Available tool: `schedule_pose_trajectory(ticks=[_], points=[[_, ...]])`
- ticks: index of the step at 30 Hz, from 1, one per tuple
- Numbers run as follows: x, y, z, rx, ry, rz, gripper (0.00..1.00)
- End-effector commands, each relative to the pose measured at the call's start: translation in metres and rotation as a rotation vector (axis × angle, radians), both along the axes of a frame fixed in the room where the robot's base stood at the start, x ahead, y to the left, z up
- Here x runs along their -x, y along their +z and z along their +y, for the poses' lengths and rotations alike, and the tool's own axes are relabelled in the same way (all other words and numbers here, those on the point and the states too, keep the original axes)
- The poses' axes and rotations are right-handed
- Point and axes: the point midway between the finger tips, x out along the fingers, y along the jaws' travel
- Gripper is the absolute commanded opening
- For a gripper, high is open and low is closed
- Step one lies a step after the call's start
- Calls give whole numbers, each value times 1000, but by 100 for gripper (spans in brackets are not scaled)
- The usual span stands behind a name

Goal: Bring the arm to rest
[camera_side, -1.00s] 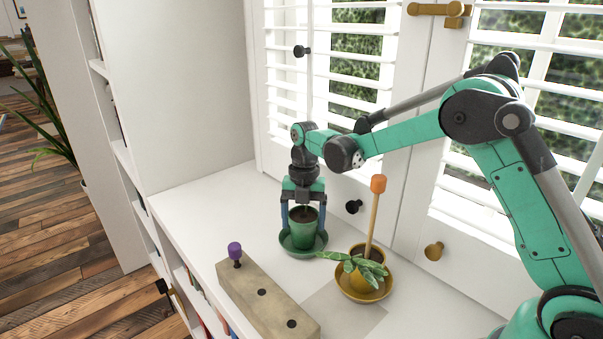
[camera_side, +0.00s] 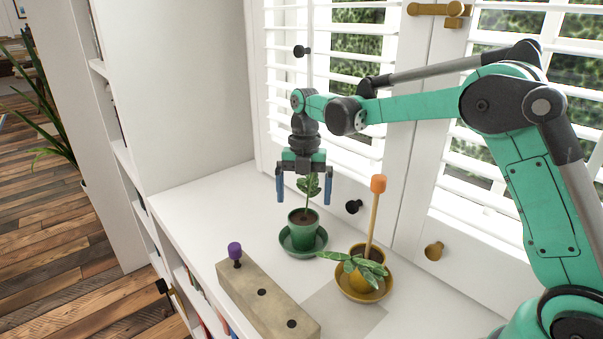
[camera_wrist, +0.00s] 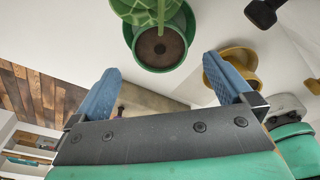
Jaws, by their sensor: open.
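My gripper (camera_side: 304,192) is open and empty, raised above a green pot (camera_side: 304,227) with its two blue fingers spread apart. A small leafy plant (camera_side: 311,187) rises from the soil in the pot, its top close to the gripper between the fingers. The green pot stands upright in a green saucer (camera_side: 318,243) on the white surface. In the wrist view my gripper (camera_wrist: 168,78) shows its fingers wide apart, with the green pot (camera_wrist: 158,57) and the plant's leaves (camera_wrist: 148,10) beyond them.
A yellow pot (camera_side: 368,279) with a drooping plant and an orange-topped stake (camera_side: 378,185) stands in a yellow saucer (camera_side: 383,291) to the right. A stone-coloured block (camera_side: 270,305) with holes and a purple-knobbed peg (camera_side: 235,251) lies in front. Shuttered windows stand behind.

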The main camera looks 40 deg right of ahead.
Motion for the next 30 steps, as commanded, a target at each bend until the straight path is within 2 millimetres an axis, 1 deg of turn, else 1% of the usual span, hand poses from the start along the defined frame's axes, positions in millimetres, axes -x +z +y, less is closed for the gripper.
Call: schedule_pose_trajectory(ticks=[8, 11, 14, 17, 21, 24, 27, 30], points=[[0, 0, 0, 0, 0, 0, 100], [0, -4, 0, 0, 0, 0, 100], [1, -15, 1, 0, 1, 0, 100], [3, -31, 3, 0, 1, 0, 100], [5, -58, 5, 0, 1, 0, 100], [5, -36, 5, 0, 0, 0, 100], [5, -22, 5, 0, -2, 0, 100], [6, -20, 6, 3, -69, -1, 100]])
